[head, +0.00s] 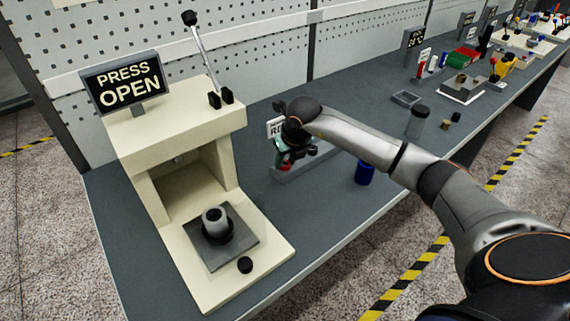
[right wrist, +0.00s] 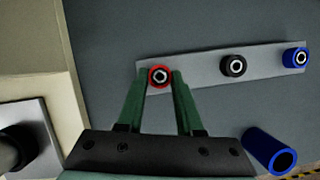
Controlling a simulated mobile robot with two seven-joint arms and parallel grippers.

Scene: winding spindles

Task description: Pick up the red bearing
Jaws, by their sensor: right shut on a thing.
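The red bearing (right wrist: 158,76) is a small red-rimmed ring with a dark centre. In the right wrist view it sits between the green fingertips of my right gripper (right wrist: 160,80), which is shut on it. It appears over the left end of a light grey strip-like rack (right wrist: 198,77); I cannot tell whether it is lifted clear. In the head view my right gripper (head: 286,158) is over the rack (head: 300,170) and hides most of the bearing. A black bearing (right wrist: 233,65) and a blue bearing (right wrist: 295,57) sit further along the rack. My left gripper is not in view.
A cream press (head: 180,140) with a "PRESS OPEN" sign (head: 123,83) stands to the left, with a grey cylinder (head: 214,220) on its plate. A blue tube (head: 365,172) stands near the bench's front edge. A grey, dark-topped cylinder (head: 416,122) stands further right.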

